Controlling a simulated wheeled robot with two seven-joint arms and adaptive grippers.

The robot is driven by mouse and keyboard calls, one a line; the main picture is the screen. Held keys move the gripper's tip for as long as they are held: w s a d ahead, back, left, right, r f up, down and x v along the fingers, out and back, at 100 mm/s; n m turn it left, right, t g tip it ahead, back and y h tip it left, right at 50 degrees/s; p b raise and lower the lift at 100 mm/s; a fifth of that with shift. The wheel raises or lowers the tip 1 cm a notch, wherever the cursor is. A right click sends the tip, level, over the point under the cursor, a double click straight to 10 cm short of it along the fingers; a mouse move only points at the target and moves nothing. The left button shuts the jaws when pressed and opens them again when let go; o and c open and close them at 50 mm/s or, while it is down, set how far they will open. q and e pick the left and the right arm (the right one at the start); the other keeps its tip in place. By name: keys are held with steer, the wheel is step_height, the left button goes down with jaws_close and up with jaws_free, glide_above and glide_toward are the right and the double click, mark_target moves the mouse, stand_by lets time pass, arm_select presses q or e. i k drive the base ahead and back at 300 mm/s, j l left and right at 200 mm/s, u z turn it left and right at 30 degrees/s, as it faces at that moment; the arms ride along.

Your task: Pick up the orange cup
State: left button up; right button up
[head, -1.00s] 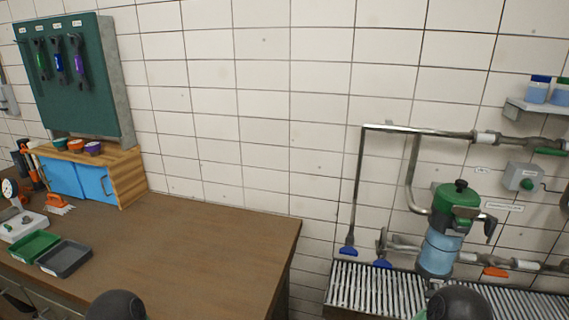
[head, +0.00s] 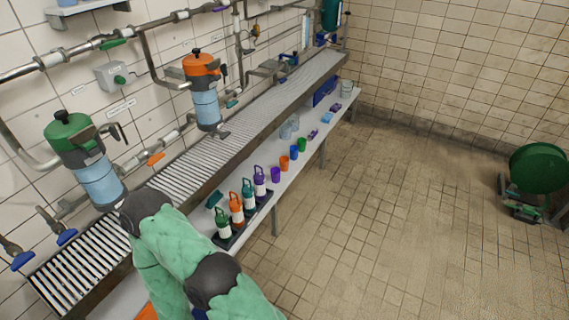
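A small orange cup (head: 285,163) stands on the lower white shelf in front of the grated channel. It is in a row with a purple cup (head: 275,175) nearer to me and a blue cup (head: 294,152) and a green cup (head: 302,144) farther along. The orange cup looks upright and nothing touches it from my side. My green-covered arm parts with dark joints fill the bottom left of the view, well short of the cups. Neither gripper shows in the view.
A rack of several bottles (head: 237,208) stands nearer on the shelf. Clear glasses (head: 289,127) stand behind the cups. The long metal grating (head: 262,101) runs above the shelf, with pipes and two pump canisters over it. The tiled floor (head: 400,210) to the right is open, with a green reel (head: 538,167) at far right.

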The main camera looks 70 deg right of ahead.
mark_target(283, 160)
steer(key=k+l+z, duration=0.1)
steer(key=z, duration=2.3)
steer(key=i+u, duration=0.1)
steer(key=u, duration=0.8)
steer(key=i+l+u, duration=0.25)
steer(key=l+u, duration=0.25)
steer(key=l, duration=0.15)
steer(key=i+l+u, duration=0.1)
steer(key=l+u, duration=0.35)
steer(key=l, duration=0.25)
steer(key=l+u, duration=0.5)
steer(key=l, duration=0.9)
steer(key=k+l, duration=0.1)
steer(key=l, duration=0.55)
steer(key=l+u, duration=0.1)
steer(key=l, duration=0.55)
steer(key=k+l, duration=0.1)
steer(key=l, duration=0.55)
steer(key=k+l+u, duration=0.1)
steer(key=l, duration=0.5)
